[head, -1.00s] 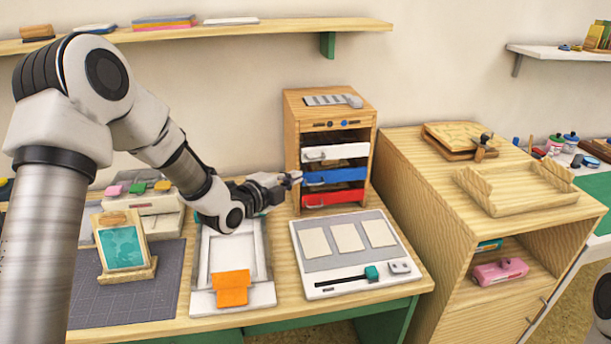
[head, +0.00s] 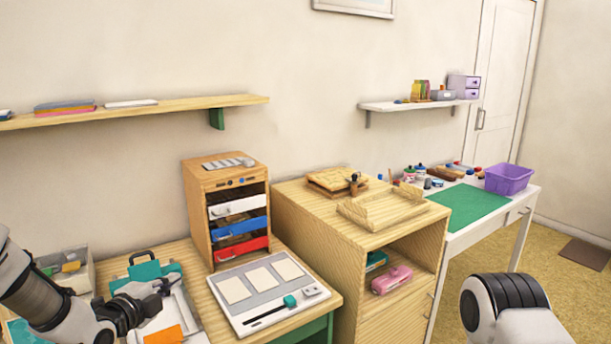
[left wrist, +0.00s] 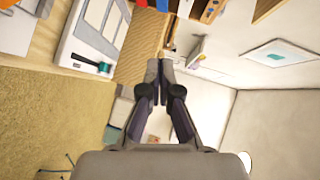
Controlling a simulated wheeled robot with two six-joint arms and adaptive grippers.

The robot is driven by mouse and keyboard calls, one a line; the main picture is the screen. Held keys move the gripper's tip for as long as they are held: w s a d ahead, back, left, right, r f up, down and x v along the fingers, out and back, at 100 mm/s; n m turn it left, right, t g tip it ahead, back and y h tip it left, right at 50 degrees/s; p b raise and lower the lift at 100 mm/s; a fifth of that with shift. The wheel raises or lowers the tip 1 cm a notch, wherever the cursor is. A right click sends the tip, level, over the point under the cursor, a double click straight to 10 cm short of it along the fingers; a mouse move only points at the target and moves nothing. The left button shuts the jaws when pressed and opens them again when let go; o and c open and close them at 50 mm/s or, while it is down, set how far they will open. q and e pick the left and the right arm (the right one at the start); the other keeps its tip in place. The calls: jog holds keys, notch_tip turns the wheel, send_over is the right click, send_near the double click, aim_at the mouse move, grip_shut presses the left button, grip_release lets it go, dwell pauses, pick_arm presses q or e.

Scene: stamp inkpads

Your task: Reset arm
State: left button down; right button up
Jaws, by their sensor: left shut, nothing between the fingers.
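My left gripper (head: 150,303) is low at the left in the head view, in front of a white press-like frame (head: 190,310). Its dark fingers are together and empty. In the left wrist view the closed fingers (left wrist: 159,72) point away with nothing between them. The wooden drawer cabinet (head: 196,206), with white, blue and red drawers, stands beyond it to the right. A white joint of my right arm (head: 487,305) shows at the lower right; the right gripper is out of view.
A white board with pale squares (head: 258,307) lies right of the frame. A wooden cabinet (head: 315,240) and a white table with a green mat (head: 466,208) stand to the right.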

pick_arm(q)
notch_tip(320, 180, down, 10)
jog(key=d+r+g, duration=0.1)
jog(key=d+g, duration=0.1)
jog(key=d, duration=0.1)
jog(key=s+d+f+n+g+y, duration=0.15)
jog(key=s+f+g, duration=0.25)
jog(key=s+f, duration=0.6)
jog(key=s+d+f+n+g, duration=0.2)
jog(key=s+f+n+g, duration=0.1)
jog(key=s+f, duration=0.65)
jog(key=s+a+f+n+g+y, duration=0.1)
jog(key=s+f+n+g, duration=0.1)
jog(key=s+n, duration=0.5)
jog(key=s+a+f+n+g+y, duration=0.1)
jog(key=s+n+g, duration=0.3)
jog(key=s+n, duration=0.4)
jog(key=shift+s+a+f+p, duration=0.2)
jog(key=shift+s+f+p, duration=0.35)
jog(key=shift+s, duration=1.4)
jog(key=shift+f+y, duration=0.1)
jog(key=shift+y, duration=0.15)
